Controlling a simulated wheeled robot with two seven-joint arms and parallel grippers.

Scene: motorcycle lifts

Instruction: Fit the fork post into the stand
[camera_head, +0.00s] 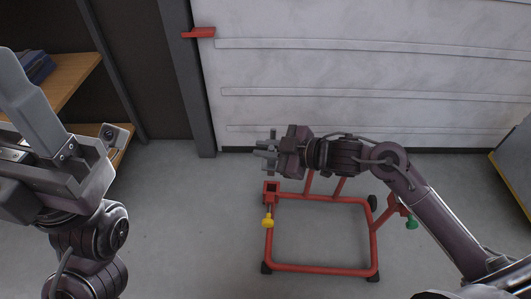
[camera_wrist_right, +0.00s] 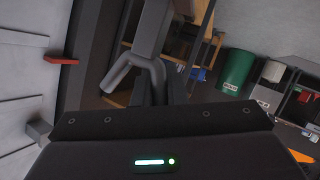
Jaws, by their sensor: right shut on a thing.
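My right gripper (camera_head: 270,153) is shut on the grey fork post (camera_head: 265,143), which shows small at the gripper's tip. In the right wrist view the fork post (camera_wrist_right: 127,72) is a grey piece with a curved, branching prong ahead of the gripper. The stand is a red tubular frame (camera_head: 318,269) on the floor. Its square upright socket (camera_head: 271,187) is at the left, with a yellow knob (camera_head: 267,221) below. The gripper and post are above the socket and apart from it. My left gripper (camera_head: 50,125) is large at the left edge; its jaw opening is unclear.
A green knob (camera_head: 411,223) sticks out at the stand's right. A pale panelled wall (camera_head: 350,65) with a red bracket (camera_head: 198,32) stands behind. Wooden shelves (camera_head: 65,80) are at the left. The right wrist view shows a green bin (camera_wrist_right: 238,70). Floor around the stand is clear.

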